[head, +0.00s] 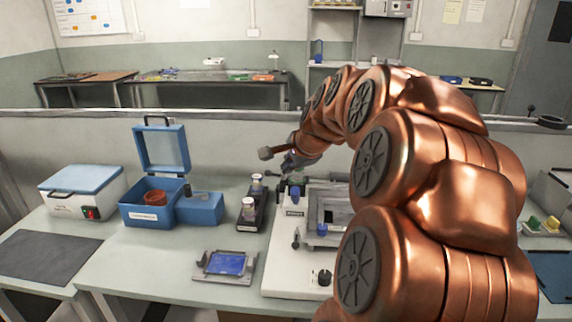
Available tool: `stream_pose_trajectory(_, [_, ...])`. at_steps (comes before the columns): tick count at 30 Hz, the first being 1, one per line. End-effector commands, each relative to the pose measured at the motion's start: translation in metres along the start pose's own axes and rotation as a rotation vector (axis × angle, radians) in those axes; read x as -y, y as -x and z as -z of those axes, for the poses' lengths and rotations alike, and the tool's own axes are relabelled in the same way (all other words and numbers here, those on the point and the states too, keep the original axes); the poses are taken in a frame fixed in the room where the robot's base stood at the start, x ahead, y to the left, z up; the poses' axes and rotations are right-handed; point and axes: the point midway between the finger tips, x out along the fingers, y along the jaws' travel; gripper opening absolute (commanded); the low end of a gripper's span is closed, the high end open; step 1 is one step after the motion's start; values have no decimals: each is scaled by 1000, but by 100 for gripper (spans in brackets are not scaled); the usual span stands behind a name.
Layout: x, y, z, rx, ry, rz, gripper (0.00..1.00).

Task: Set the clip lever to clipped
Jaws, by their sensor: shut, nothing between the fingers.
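A white apparatus (285,265) stands on the bench in the middle, partly hidden behind my copper arm. My gripper (283,178) is small in view at the back left of the apparatus. It is shut and holds nothing. Whether it touches anything there cannot be made out.
A dark rack with vials (250,222) stands left of the apparatus. A framed blue plate (226,263) lies in front of it. An open blue box (147,212) and a white box with blue lid (82,190) stand farther left. The front-left bench is mostly clear.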

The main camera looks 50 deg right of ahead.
Motion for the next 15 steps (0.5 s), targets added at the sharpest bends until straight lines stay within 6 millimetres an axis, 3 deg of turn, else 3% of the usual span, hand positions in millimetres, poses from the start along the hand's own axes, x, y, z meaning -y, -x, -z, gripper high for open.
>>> stream_pose_trajectory(15, [4, -82, -1, 1, 1, -2, 0])
